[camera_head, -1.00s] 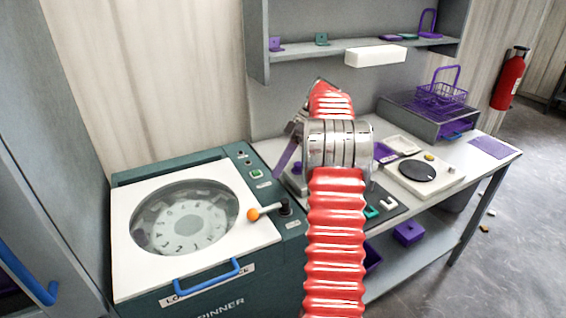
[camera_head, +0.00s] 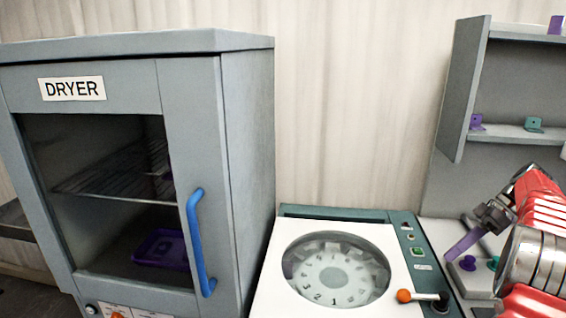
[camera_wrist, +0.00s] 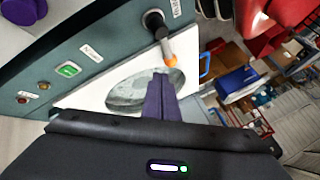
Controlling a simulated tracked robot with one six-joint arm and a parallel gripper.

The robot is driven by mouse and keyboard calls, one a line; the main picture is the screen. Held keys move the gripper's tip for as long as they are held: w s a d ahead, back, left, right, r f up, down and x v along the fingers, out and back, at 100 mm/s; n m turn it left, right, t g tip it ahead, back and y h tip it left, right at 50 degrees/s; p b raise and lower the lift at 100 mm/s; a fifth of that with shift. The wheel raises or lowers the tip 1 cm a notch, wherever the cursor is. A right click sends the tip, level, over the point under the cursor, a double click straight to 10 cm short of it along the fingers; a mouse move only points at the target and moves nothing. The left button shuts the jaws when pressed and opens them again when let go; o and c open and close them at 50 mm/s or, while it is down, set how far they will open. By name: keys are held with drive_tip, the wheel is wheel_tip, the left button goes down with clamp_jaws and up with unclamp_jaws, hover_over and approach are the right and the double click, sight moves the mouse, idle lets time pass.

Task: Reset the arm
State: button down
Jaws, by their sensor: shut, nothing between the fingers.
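My red-sleeved arm (camera_head: 540,215) is at the right edge of the head view. My gripper (camera_head: 462,245) shows there with its purple fingers pointing down and left, to the right of the spinner. In the wrist view my gripper (camera_wrist: 161,78) has its two purple fingers together, with nothing between them. Beyond the fingertips in that view are the spinner's white lid with its round window (camera_wrist: 125,97) and the orange-tipped lever (camera_wrist: 160,30). The far end of my arm is cut off by the frame.
A grey dryer (camera_head: 245,130) with a blue handle (camera_head: 200,240) stands at the left, its door shut. The spinner (camera_head: 400,270) stands between it and my arm. A shelf (camera_head: 515,133) with small purple and teal brackets is at the upper right.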

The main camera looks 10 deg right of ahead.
drive_tip(key=s+a+r+m+h, duration=0.2)
drive_tip(key=a+r+h, duration=0.15)
drive_tip(key=a, duration=0.75)
drive_tip(key=s+a+r+m+h, duration=0.15)
drive_tip(key=a+r, duration=0.35)
drive_tip(key=a, duration=0.7)
drive_tip(key=s+a+f+m+t+h, duration=0.1)
drive_tip(key=s+a+f+m+t, duration=0.1)
drive_tip(key=s+a, duration=0.5)
drive_tip(key=s+a+f+m+t+h, duration=0.2)
drive_tip(key=s+a+f+t, duration=0.1)
drive_tip(key=s+a, duration=0.4)
drive_tip(key=shift+s+a+f+m, duration=0.3)
drive_tip(key=shift+s+f, duration=0.35)
drive_tip(key=shift+s, duration=0.35)
